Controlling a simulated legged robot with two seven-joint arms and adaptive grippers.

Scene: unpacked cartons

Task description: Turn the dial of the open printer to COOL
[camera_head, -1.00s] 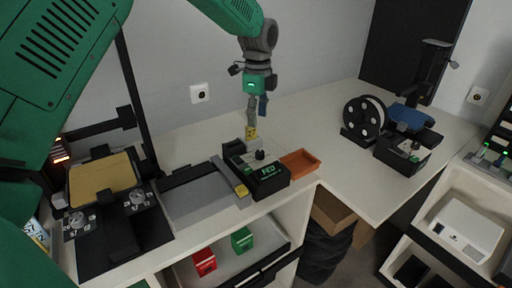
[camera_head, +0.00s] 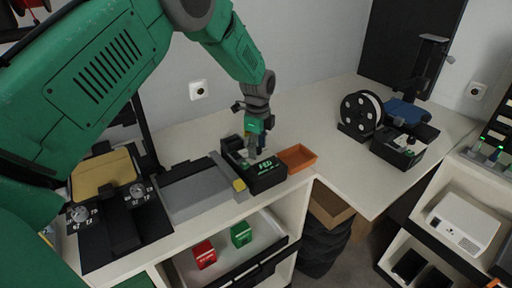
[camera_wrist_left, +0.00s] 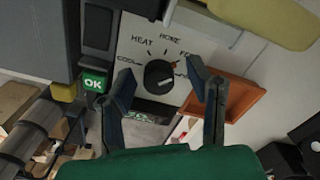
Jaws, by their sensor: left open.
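The printer with the grey bed (camera_head: 195,192) has a black control box (camera_head: 262,178) at its right front. In the left wrist view its light panel shows a black round dial (camera_wrist_left: 159,76) with the words COOL, HEAT, HOME and FEED around it. In the head view the gripper (camera_head: 256,150) is low over the control box and partly hides the dial. My right gripper is not in view.
An orange tray (camera_head: 297,157) lies just right of the control box. A green OK sign (camera_wrist_left: 94,83) is left of the dial. A yellow-bed printer (camera_head: 103,178) stands left, a blue-bed printer (camera_head: 402,140) and black spool (camera_head: 361,114) right. The right tabletop is mostly clear.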

